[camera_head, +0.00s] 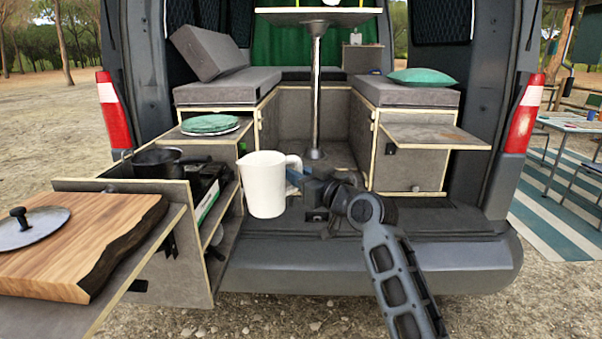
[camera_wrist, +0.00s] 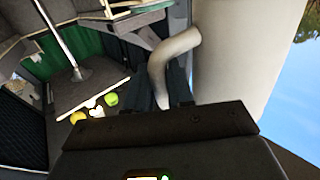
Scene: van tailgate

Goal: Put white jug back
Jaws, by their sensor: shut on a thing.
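The white jug (camera_head: 264,186) is upright in the air in front of the van's open tailgate, in the middle of the head view. Its handle points right, towards my gripper (camera_head: 296,178). My gripper is shut on the handle, with the arm reaching in from the lower right. In the wrist view the jug's body (camera_wrist: 238,60) fills the right side and its curved handle (camera_wrist: 168,62) runs down between the fingers. The fingertips are mostly hidden behind the wrist housing and the handle.
Left, a pulled-out kitchen drawer (camera_head: 150,245) holds a black pot (camera_head: 158,162); a wooden board (camera_head: 85,240) with a lid (camera_head: 32,226) lies before it. Green plates (camera_head: 210,124) rest on the left shelf. The right flap (camera_head: 432,136) is bare. A pole table (camera_head: 316,16) stands inside.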

